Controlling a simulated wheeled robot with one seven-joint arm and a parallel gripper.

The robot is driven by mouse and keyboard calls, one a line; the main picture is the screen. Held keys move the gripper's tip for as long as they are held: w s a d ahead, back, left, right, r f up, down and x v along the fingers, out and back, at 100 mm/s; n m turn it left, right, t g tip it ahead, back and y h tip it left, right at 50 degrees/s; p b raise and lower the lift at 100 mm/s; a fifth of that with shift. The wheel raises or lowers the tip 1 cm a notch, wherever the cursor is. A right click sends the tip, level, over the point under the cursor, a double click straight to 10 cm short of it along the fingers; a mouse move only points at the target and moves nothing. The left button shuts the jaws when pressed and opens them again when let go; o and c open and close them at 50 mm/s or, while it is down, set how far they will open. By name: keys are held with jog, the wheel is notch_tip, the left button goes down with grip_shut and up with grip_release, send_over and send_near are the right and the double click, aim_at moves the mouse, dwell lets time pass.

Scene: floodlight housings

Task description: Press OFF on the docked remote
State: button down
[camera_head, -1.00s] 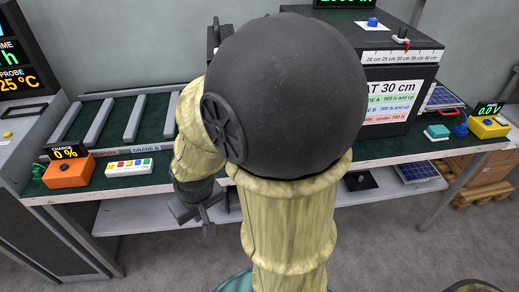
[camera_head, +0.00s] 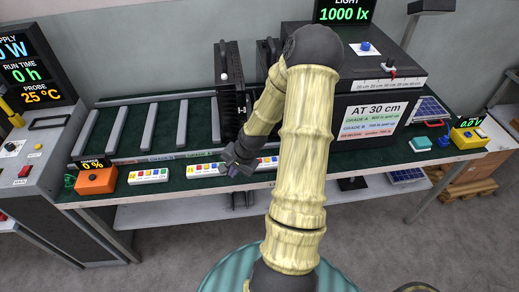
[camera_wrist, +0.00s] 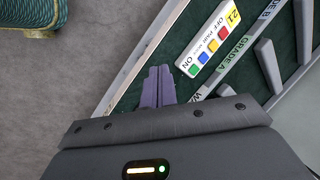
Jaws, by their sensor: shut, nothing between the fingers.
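A white remote (camera_wrist: 210,42) with a yellow 21 label lies lengthwise near the table's front edge in the wrist view. Its buttons are red by OFF, yellow by PAIR, blue, and green by ON. It also shows in the head view (camera_head: 205,169). My gripper (camera_wrist: 160,75) is shut and empty, its purple fingers beside the ON end, with no contact visible. In the head view my gripper (camera_head: 236,168) hangs over the front edge strip, right of that remote. Two similar remotes show, one at left (camera_head: 149,175) and one partly hidden behind my arm (camera_head: 265,163).
A black finned housing (camera_head: 231,95) stands on the rack behind my gripper. An orange charger box (camera_head: 96,180) is at left. A large black test box (camera_head: 375,100) is at right. A yellow meter (camera_head: 469,137) stands at the far right.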

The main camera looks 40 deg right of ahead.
jog(key=d+r+m+t+p, duration=0.2)
jog(key=d+m+p, duration=0.2)
jog(key=d, duration=0.3)
jog(key=w+d+r+m+t+p, duration=0.1)
jog(key=d+r+m+t+p, duration=0.2)
jog(key=d+m+p, duration=0.2)
jog(key=d+m, duration=0.1)
jog(key=m, duration=0.1)
jog(key=shift+w+d+r+m, duration=0.25)
jog(key=shift+w+d+m, duration=0.05)
jog(key=shift+d, duration=0.05)
jog(key=shift+f, duration=0.1)
jog(key=b, duration=0.6)
send_over(262, 162)
notch_tip(262, 162, down, 6)
jog(key=shift+f, duration=0.1)
jog(key=shift+f+b, duration=0.4)
jog(key=shift+f, duration=0.8)
jog(key=shift+f, duration=0.4)
